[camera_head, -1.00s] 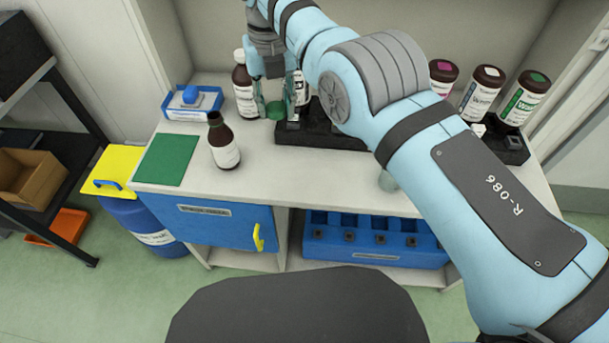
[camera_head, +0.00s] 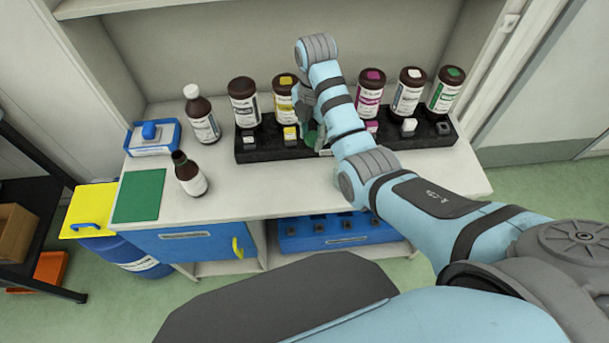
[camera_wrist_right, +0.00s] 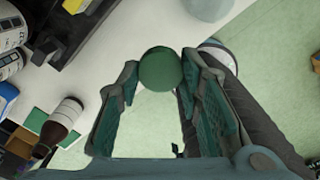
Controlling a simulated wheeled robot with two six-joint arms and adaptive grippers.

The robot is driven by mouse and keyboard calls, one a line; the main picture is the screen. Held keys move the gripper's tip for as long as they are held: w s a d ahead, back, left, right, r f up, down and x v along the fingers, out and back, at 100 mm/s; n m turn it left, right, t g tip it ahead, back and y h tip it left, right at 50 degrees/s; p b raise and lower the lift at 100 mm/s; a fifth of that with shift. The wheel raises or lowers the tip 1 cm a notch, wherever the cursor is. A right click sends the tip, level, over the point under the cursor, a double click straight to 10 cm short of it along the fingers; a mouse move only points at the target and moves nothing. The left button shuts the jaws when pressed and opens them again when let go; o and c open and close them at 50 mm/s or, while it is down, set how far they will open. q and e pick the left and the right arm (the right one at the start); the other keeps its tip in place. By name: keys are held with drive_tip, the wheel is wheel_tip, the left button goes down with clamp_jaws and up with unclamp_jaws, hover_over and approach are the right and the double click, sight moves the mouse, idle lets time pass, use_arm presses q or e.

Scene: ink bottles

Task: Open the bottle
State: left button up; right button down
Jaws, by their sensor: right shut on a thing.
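A small brown bottle (camera_head: 190,175) with a white label and a dark, narrow neck stands upright on the counter, just right of a green mat (camera_head: 139,195). In the right wrist view the bottle (camera_wrist_right: 66,116) shows at the left. My right gripper (camera_head: 312,137) is over the counter near the black rack, well to the right of the bottle and apart from it. Its fingers are shut on a round green cap, which shows clearly between the fingertips in the right wrist view (camera_wrist_right: 160,68). Whether the bottle's mouth is bare is too small to tell. My left gripper is out of view.
A black rack (camera_head: 262,152) holds several brown bottles with coloured tops behind my right arm. A white-capped bottle (camera_head: 202,115) and a blue-and-white tray (camera_head: 153,138) stand at the back left. A blue drum (camera_head: 130,257) stands left of the counter. The counter's front strip is clear.

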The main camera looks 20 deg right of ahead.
drive_tip(key=b, duration=0.7)
hover_over(313, 185)
wheel_tip(313, 185, down, 7)
wheel_tip(313, 185, down, 13)
drive_tip(key=shift+d+f+b, duration=0.1)
drive_tip(key=shift+b, duration=1.05)
drive_tip(key=shift+f, duration=0.1)
drive_tip(key=c, duration=1.1)
unclamp_jaws()
